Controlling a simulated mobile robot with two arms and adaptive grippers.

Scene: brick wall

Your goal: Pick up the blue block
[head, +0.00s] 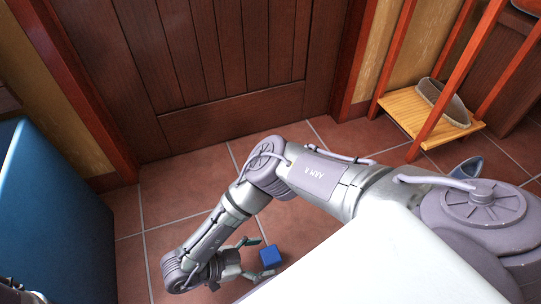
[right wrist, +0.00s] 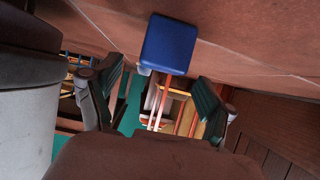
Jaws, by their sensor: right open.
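The blue block (head: 270,256) sits on the reddish tile floor in the lower middle of the head view. My right gripper (head: 254,259) is low beside it, with its fingers open and pointing toward the block. In the right wrist view the block (right wrist: 168,44) shows at top centre, above the gap between the two green-padded fingers of my right gripper (right wrist: 160,94). Nothing is held between them. I cannot tell from these views whether a finger touches the block. My left gripper does not show.
A large blue box-like object (head: 55,215) stands at the left. A brown wooden door (head: 220,60) is behind. Tiles around the block are clear.

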